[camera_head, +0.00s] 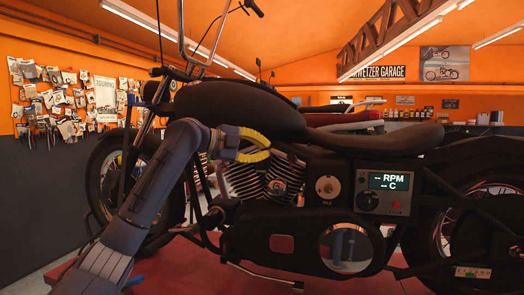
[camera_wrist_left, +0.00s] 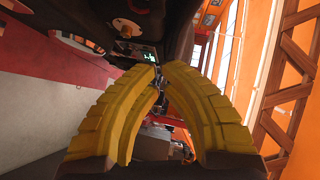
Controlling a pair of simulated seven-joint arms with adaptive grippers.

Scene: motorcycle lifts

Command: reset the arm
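My left arm rises from the lower left in the head view. Its left gripper (camera_head: 268,147) has yellow curved fingers and is in front of the motorcycle's engine, just below the fuel tank. In the left wrist view the two yellow fingertips (camera_wrist_left: 161,66) come together with almost no gap, and nothing shows held between them. The black motorcycle (camera_head: 238,106) stands side-on across the head view. Whether the fingers touch it cannot be told. My right arm and gripper are not in view.
A panel with a lit display (camera_head: 389,181) reading RPM and C is right of the engine. A round knob (camera_head: 367,201) sits below it. A round shiny cover (camera_head: 345,248) is low down. The red lift platform (camera_head: 205,283) lies beneath. Packaged parts hang on the left wall.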

